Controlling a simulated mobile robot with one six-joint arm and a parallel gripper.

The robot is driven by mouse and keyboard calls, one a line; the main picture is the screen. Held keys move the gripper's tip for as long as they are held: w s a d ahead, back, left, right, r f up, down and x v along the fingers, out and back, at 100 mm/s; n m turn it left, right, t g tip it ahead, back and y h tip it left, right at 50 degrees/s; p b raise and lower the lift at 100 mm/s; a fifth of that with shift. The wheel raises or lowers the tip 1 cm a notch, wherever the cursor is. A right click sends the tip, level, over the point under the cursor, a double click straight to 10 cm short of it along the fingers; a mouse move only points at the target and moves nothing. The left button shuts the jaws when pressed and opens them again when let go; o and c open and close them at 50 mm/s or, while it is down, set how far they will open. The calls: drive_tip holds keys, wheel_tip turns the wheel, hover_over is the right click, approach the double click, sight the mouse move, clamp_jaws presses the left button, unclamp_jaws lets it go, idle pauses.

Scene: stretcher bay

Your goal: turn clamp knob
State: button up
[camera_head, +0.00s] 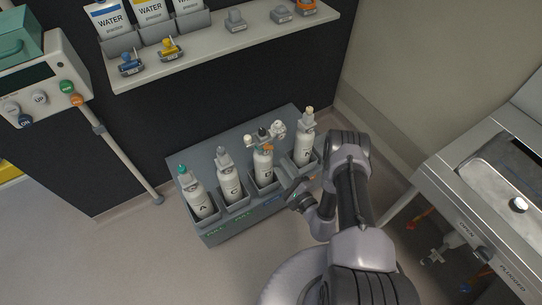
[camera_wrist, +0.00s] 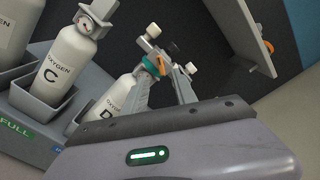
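A pale regulator with several white knobs and a dark knob (camera_head: 263,132) sits on top of the third oxygen cylinder (camera_head: 262,166) in the rack. In the wrist view this cylinder (camera_wrist: 113,96), marked D, is partly hidden by my gripper. The regulator (camera_wrist: 153,47) shows just past my fingertips, with an orange part (camera_wrist: 161,66) and a teal ring (camera_wrist: 150,66) at its neck. I cannot tell which knob is the clamp knob. My gripper (camera_wrist: 162,82) is open, its two fingers apart and pointing towards the regulator's neck; contact is unclear. In the head view my gripper (camera_head: 298,192) is in front of the rack.
The grey rack (camera_head: 222,232) holds several upright cylinders, including one beside my arm on the right (camera_head: 304,148).

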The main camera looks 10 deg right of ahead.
sight(269, 149)
drive_tip(key=b+x, duration=0.2)
drive_tip(key=x, duration=0.6)
drive_tip(key=shift+w, duration=0.1)
clamp_jaws()
